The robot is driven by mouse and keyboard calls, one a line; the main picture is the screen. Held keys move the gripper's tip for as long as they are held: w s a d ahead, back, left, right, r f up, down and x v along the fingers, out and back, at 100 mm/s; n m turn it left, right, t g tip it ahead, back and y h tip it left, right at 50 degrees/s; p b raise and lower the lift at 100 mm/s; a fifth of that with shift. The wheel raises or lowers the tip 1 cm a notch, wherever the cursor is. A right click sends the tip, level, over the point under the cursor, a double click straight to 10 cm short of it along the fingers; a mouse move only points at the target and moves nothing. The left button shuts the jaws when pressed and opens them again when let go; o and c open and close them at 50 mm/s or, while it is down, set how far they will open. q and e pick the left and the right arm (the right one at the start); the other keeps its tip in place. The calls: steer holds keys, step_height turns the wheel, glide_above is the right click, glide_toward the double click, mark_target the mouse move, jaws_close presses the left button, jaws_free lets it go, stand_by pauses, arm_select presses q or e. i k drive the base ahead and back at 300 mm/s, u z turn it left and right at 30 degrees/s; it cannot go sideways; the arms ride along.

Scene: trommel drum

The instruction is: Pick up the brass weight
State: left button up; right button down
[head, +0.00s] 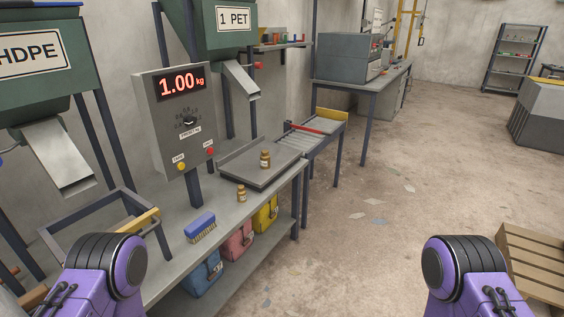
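A small brass weight (241,194) with a pale label stands upright on the grey bench (199,258), in front of the scale. A second similar brass weight (265,159) stands on the flat grey scale pan (247,174) behind it. The scale's display box (172,120) reads 1.00 kg in red. Neither weight is held. My purple arm links show at the lower left and lower right, but both grippers are out of view.
A blue brush (200,228) lies on the bench left of the nearer weight. Blue, pink and yellow containers (237,243) sit on the shelf below. A roller conveyor (308,134) adjoins the bench. Metal chutes (58,156) hang at left. The floor at right is mostly open.

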mark_target(266, 161)
steer(key=z, duration=0.55)
steer(key=i, duration=0.65)
steer(key=z, duration=0.45)
